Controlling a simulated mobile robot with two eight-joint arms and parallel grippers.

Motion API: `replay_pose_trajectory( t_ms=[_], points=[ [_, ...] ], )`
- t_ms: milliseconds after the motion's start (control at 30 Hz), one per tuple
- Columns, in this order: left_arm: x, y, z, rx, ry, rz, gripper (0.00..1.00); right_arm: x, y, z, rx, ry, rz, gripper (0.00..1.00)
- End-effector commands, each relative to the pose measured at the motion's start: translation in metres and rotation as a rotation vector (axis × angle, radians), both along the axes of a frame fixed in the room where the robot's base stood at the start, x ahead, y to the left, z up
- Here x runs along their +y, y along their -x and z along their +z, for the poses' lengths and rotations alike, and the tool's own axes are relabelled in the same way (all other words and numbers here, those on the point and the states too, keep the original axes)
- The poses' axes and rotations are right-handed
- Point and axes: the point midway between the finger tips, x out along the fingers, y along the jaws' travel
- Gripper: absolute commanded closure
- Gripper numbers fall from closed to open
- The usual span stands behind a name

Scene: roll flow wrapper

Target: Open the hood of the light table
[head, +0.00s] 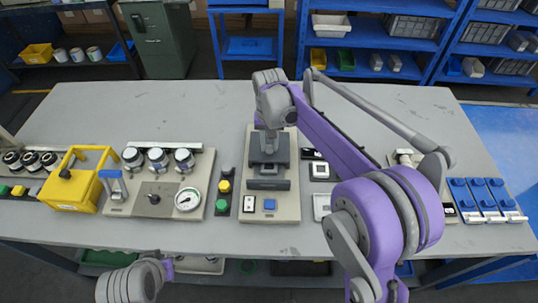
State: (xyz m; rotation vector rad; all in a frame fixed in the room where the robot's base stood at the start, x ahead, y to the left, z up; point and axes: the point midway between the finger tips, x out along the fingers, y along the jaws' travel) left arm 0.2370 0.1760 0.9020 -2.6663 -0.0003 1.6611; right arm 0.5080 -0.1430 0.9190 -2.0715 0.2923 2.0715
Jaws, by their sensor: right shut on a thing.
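The light table (285,213) appears to be the beige panel at the middle of the bench, with a white switch and a blue button at its front. Its dark grey hood (281,184) stands on the panel. My right gripper (269,150) reaches down from above at the hood and is shut on part of it, apparently its handle. The fingertips are small and partly hidden by my wrist, so the exact contact is unclear. I cannot tell whether the hood is raised. Only part of my left arm shows at the bottom left; its gripper is out of sight.
Left of the light table are a green and yellow button strip (223,186), a panel with a gauge (188,199) and a yellow box (75,187). Blue clamps (488,196) sit at the far right. The back of the bench (170,110) is clear.

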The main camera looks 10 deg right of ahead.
Motion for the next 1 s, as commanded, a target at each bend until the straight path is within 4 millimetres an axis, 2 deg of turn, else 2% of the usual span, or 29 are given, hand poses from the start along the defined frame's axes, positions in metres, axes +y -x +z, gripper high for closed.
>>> replay_pose_trajectory(
  t_ms=[100, 300, 700, 733, 900, 1000],
  points=[
    [0.000, -0.002, 0.009, -0.004, 0.000, 0.000, 1.00, -0.008, -0.029, 0.003, -0.001, -0.001, -0.001, 1.00],
    [0.000, -0.004, 0.017, -0.009, 0.000, 0.000, 1.00, -0.017, -0.057, 0.002, 0.000, -0.001, -0.001, 1.00],
    [0.000, -0.005, 0.018, -0.009, 0.000, 0.000, 1.00, -0.018, -0.063, 0.000, 0.001, 0.000, 0.000, 1.00],
    [0.000, -0.005, 0.018, -0.009, 0.000, 0.000, 1.00, -0.018, -0.063, 0.000, 0.001, -0.001, 0.000, 0.66],
    [0.000, -0.005, 0.018, -0.009, 0.000, 0.000, 1.00, -0.018, -0.063, 0.000, 0.001, 0.000, 0.000, 0.38],
    [0.000, -0.005, 0.018, -0.009, 0.000, 0.000, 1.00, -0.018, -0.063, 0.000, 0.001, 0.000, 0.000, 0.38]
  ],
)
